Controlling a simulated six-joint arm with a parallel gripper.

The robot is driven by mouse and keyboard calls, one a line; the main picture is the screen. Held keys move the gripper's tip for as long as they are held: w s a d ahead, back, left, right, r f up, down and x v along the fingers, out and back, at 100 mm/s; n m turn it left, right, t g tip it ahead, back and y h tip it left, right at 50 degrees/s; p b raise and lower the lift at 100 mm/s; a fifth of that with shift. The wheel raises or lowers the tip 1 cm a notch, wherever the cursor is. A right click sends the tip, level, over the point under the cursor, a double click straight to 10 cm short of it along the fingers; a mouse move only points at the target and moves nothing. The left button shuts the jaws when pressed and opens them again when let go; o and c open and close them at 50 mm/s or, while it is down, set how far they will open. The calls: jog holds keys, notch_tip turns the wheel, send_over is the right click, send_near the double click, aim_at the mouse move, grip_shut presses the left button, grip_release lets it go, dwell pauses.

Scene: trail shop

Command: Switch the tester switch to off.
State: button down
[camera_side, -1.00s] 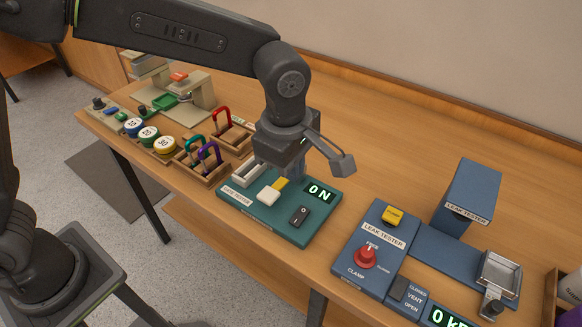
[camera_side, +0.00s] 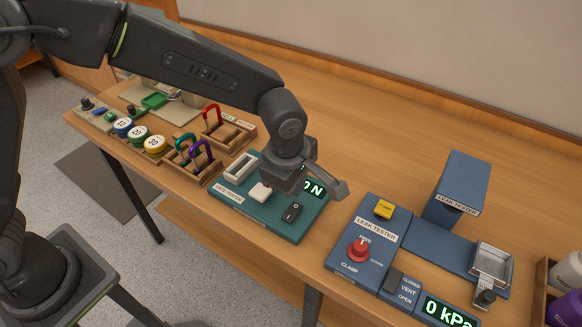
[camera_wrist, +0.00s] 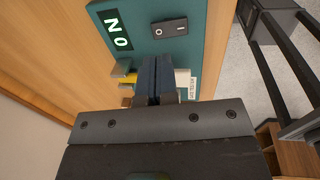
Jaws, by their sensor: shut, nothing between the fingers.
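The teal tester panel (camera_side: 245,212) lies on the bench. It bears a black rocker switch (camera_side: 291,212), which also shows in the wrist view (camera_wrist: 169,28) with "O" and "I" marks. My gripper (camera_wrist: 153,62) is shut and empty, low over the panel behind the rocker in the side view. Its fingertips are hidden there; in the wrist view they appear apart from the rocker.
To the right stands a blue leak tester (camera_side: 376,228) with a red clamp knob (camera_side: 358,250) and a yellow pump button (camera_side: 384,209). To the left are wooden trays (camera_side: 188,170) with coloured shackle-like loops and several round weights (camera_side: 154,145). Bench behind the panel is bare.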

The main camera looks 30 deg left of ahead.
aim_at(292, 213)
jog(key=shift+w+f, duration=0.15)
jog(key=shift+f, duration=0.9)
jog(key=shift+w+f, duration=0.2)
jog(key=shift+f, duration=0.8)
jog(key=shift+w+f, duration=0.15)
jog(key=shift+f, duration=0.9)
jog(key=shift+f+g, duration=0.3)
jog(key=shift+g, duration=0.1)
jog(key=shift+s, duration=0.1)
jog(key=shift+s+r, duration=0.15)
jog(key=shift+s, duration=0.5)
jog(key=shift+r, duration=0.15)
